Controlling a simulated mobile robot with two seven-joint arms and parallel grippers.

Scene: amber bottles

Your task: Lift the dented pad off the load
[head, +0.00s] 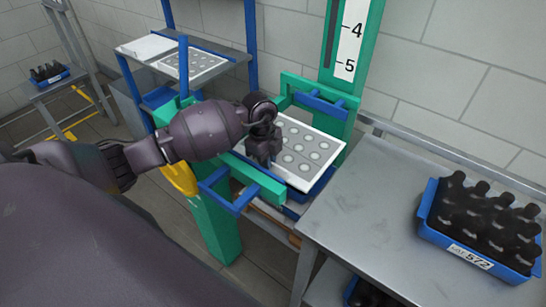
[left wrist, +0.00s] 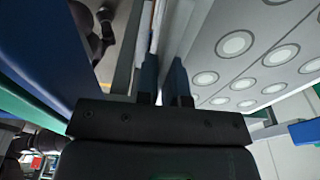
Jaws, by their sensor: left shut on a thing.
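The pad (head: 305,147), a white sheet with rows of grey round marks, lies over a blue tray-like thing (head: 322,184) inside a green frame. Its marked face also shows in the left wrist view (left wrist: 243,70). My left gripper (head: 265,163) is at the pad's left edge, in front of part of it. In the left wrist view my left gripper (left wrist: 164,75) has its two fingers close together, shut on the pad's edge. What lies under the pad is mostly hidden. My right gripper is not in view.
A blue crate of dark bottles (head: 480,225) stands on the grey table (head: 385,225) at right. The green post (head: 350,45) carries a 4–5 scale. A similar dotted sheet (head: 192,64) lies on the shelf behind. Another bottle crate (head: 48,75) is at far left. Blue bars flank the pad.

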